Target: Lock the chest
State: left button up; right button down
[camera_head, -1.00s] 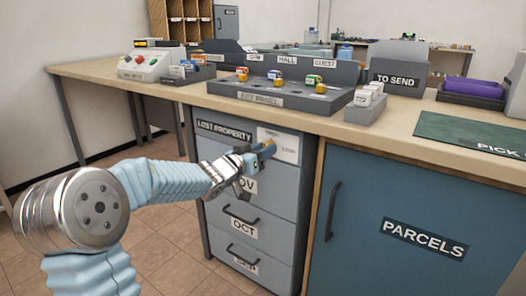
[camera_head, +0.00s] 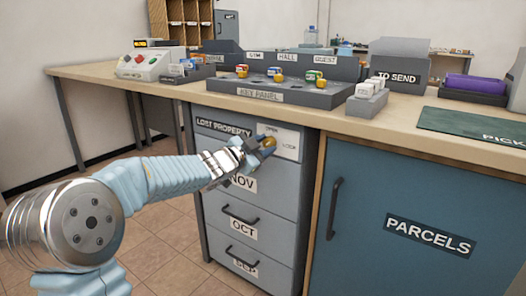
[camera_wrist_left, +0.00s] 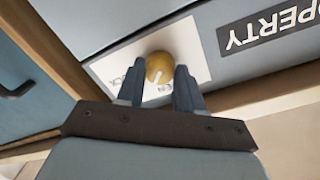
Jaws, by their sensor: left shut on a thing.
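The chest is a grey drawer cabinet (camera_head: 219,170) under the counter, labelled LOST PROPERTY, with drawers marked NOV, OCT and SEP. All its drawers look closed. A round gold knob (camera_head: 269,142) sits on a white plate (camera_head: 287,142) marked OPEN and LOCK at its upper right. My left gripper (camera_head: 262,147) is at the knob. In the left wrist view, its two fingers (camera_wrist_left: 158,80) are on either side of the gold knob (camera_wrist_left: 159,65), shut on it. The knob's pale pointer mark shows between the fingers; the plate's words are partly hidden by them. My right gripper is out of view.
A blue PARCELS door (camera_head: 425,215) with a dark handle is to the right. Above, the counter (camera_head: 400,118) carries a key panel (camera_head: 285,94) with coloured keys, a control box (camera_head: 148,66) and trays. Tiled floor (camera_head: 160,230) is free at left.

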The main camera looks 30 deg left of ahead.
pick_arm(q)
jog(key=m+b, duration=0.2)
jog(key=m, duration=0.2)
jog(key=shift+d+f, duration=0.1)
jog(key=shift+f, duration=0.1)
jog(key=shift+r+m+y+b, duration=0.1)
jog(key=shift+m+y+b, duration=0.3)
jog(key=shift+m+b, duration=1.1)
jog(key=shift+m+p, duration=0.45)
jog(key=shift+m, duration=0.15)
jog(key=o, duration=1)
jog(key=shift+o, duration=0.2)
jog(key=s+a+p, duration=0.1)
jog(key=s+p, duration=0.1)
jog(key=s, duration=1.1)
jog(key=shift+s+r, duration=0.4)
jog(key=shift+r, duration=0.05)
